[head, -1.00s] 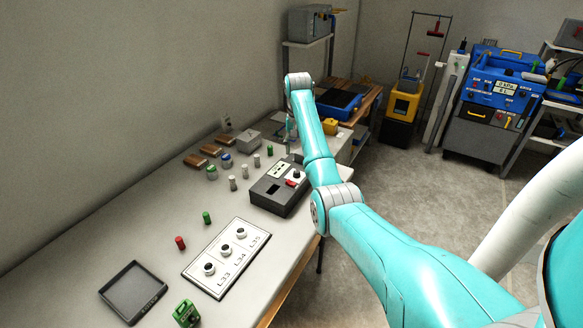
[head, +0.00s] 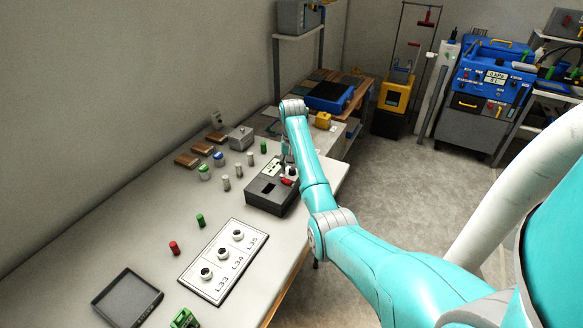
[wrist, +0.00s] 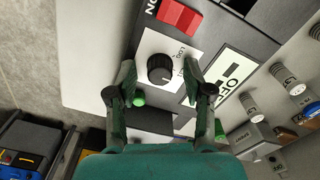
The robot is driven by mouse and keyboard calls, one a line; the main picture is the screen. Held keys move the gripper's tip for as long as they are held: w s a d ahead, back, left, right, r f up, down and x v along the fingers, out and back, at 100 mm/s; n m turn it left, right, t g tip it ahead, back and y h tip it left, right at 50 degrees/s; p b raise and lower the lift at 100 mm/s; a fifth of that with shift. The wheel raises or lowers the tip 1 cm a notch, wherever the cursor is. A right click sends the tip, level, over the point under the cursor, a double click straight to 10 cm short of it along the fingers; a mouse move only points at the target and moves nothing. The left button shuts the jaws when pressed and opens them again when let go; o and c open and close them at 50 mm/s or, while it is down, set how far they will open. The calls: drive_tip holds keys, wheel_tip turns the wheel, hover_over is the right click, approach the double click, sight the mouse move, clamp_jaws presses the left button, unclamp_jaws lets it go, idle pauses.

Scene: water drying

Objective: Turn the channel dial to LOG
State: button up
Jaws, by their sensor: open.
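The channel dial (wrist: 160,68) is a round black knob on a white plate in the wrist view. The dial belongs to a dark grey box (head: 262,196) on the bench in the head view. My gripper (wrist: 160,76) is open, with one finger on each side of the dial and visible gaps between. I cannot tell its exact height above the dial. In the head view my gripper (head: 287,160) is small and partly hidden by my arm at the box's far end.
Small cylinders, including a pale one (head: 226,184), stand left of the box. A white panel with sockets (head: 213,282) lies nearer on the bench.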

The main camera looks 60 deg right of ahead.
clamp_jaws()
drive_tip(key=shift+n, duration=0.3)
drive_tip(key=n, duration=1.1)
drive_tip(key=shift+n, duration=0.3)
idle(0.3)
unclamp_jaws()
